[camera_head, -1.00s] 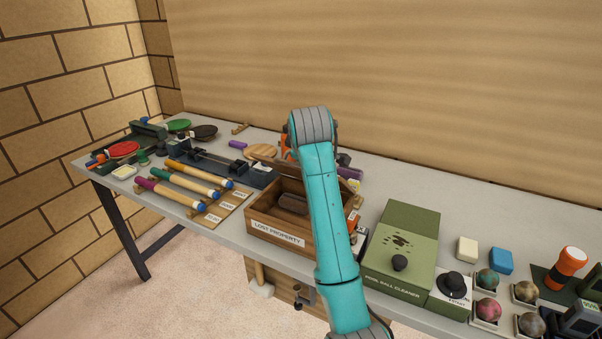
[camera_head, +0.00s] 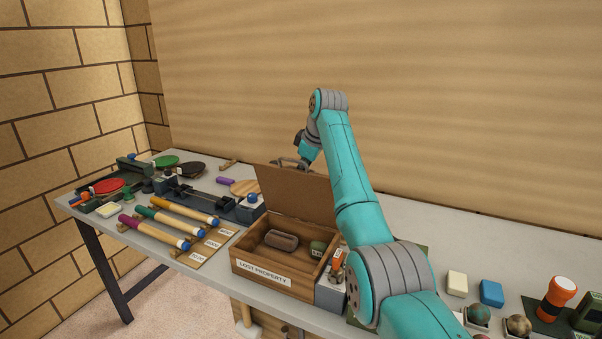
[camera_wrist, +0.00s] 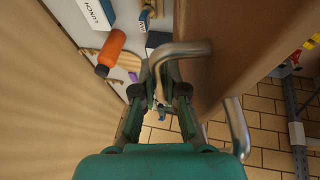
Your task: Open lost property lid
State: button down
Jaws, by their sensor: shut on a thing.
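The wooden lost property box (camera_head: 262,272), with a white front label, stands at the front of the table. Its lid (camera_head: 295,192) stands raised, roughly upright, at the back of the box. Inside lie a brown oblong item (camera_head: 281,240) and a dark green round item (camera_head: 317,248). My gripper (camera_head: 290,163) is behind the lid's upper edge, partly hidden by it. In the wrist view, my gripper (camera_wrist: 163,95) is shut on the bent metal lid handle (camera_wrist: 183,49), beside the brown lid (camera_wrist: 250,45).
Coloured-handled sticks (camera_head: 170,220) lie left of the box, with paddles (camera_head: 188,169) farther back. A small grey box (camera_head: 331,292) stands close on its right. My arm crosses over the table right of the lid. An orange bottle (camera_wrist: 111,52) shows in the wrist view.

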jog(key=shift+w+d, duration=0.2)
jog(key=shift+w, duration=0.2)
dwell(0.3)
jog(key=c, duration=1.5)
grip_release()
jog(key=v, duration=1.2)
jog(key=shift+w+d, duration=0.2)
jog(key=shift+w, duration=0.1)
